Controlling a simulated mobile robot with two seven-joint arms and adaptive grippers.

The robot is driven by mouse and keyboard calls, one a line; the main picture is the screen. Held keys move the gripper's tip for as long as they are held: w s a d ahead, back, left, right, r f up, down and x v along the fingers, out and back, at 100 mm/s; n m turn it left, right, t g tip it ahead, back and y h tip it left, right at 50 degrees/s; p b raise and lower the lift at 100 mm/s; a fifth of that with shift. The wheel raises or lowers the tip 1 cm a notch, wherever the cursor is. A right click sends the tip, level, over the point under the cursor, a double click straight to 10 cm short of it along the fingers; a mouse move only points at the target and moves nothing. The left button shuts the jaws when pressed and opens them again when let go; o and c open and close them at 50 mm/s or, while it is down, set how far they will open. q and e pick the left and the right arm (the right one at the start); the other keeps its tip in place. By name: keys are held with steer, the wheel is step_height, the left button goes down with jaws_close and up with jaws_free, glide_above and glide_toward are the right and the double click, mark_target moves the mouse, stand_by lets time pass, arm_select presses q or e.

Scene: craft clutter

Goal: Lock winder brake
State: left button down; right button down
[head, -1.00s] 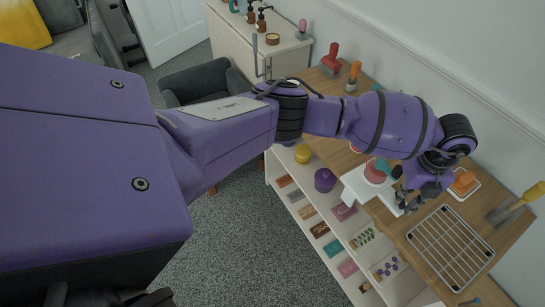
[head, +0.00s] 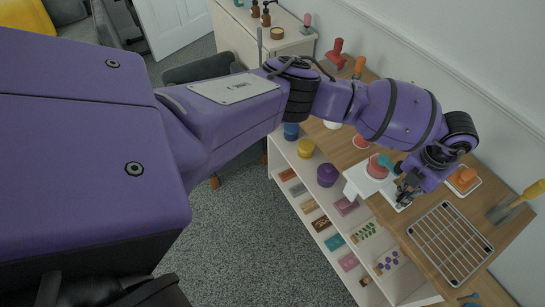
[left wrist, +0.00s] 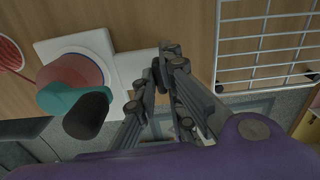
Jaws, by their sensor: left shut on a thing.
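The winder's white base (head: 362,182) stands at the front edge of the wooden worktop. It carries a pink-red spool (head: 377,171) with a teal crank (head: 386,162). In the left wrist view the spool (left wrist: 75,72), crank (left wrist: 65,99) and its dark knob (left wrist: 87,115) are left of the fingers. My left gripper (head: 405,191) is low at the right end of the base, its fingertips (left wrist: 168,62) close together in the wrist view. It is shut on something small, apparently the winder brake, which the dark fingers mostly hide. My right gripper is not in view.
A wire rack (head: 450,243) lies just right of the gripper.

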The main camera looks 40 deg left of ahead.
mark_target(405, 194)
arm_select(q)
steer(key=shift+w+r+m, duration=0.15)
steer(key=shift+r+m, duration=0.1)
steer(key=shift+m, duration=0.25)
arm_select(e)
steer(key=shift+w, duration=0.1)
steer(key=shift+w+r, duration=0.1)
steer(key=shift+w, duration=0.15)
arm_select(q)
steer(key=c, duration=1.8)
jaws_free()
steer(key=shift+c, duration=0.2)
steer(key=shift+f, duration=0.1)
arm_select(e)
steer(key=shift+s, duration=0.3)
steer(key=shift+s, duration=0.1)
arm_select(q)
step_height(405, 194, up, 12)
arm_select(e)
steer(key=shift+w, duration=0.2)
